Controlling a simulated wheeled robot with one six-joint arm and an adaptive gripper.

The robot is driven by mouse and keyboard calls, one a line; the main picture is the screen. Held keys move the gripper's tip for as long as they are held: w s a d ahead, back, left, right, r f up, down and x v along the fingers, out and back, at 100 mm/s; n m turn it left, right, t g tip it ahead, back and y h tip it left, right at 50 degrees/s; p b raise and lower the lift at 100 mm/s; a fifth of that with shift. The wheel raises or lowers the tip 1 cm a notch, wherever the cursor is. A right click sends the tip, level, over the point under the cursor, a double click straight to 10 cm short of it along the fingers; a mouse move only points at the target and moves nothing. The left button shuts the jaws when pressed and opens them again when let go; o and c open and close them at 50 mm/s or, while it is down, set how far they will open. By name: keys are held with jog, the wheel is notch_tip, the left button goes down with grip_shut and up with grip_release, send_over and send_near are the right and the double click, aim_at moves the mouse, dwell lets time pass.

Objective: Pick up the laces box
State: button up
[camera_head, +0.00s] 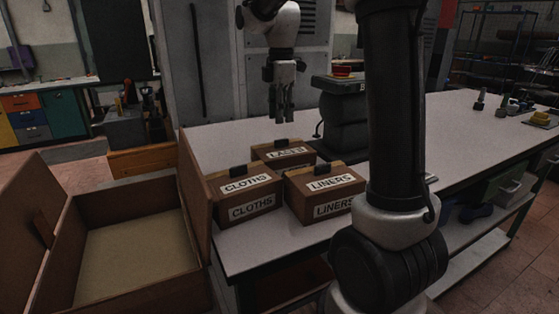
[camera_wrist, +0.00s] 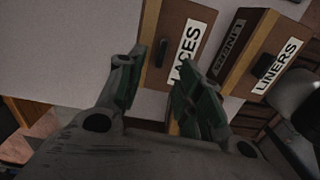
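The laces box (camera_head: 271,156) is a brown box with a dark handle on its lid and a white label. In the head view it stands on the white table behind two other boxes, its front partly hidden by them. My gripper (camera_head: 281,118) points down above its lid, apart from it. In the wrist view the laces box (camera_wrist: 197,16) reads LACES, and its dark handle shows between the fingertips of my gripper (camera_wrist: 160,62). The fingers are spread with nothing between them. The lower part of the box is hidden by the fingers.
The cloths box (camera_head: 227,207) and the liners box (camera_head: 302,205) stand close in front of the laces box. A large open crate (camera_head: 190,185) is at the left. A black press (camera_head: 345,118) stands right of the laces box.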

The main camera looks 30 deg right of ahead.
aim_at(283, 158)
jog(key=shift+f+n, duration=0.3)
jog(key=shift+f, duration=0.3)
notch_tip(283, 158, down, 7)
jog(key=shift+s+r, duration=0.15)
jog(key=shift+c, duration=0.2)
grip_shut()
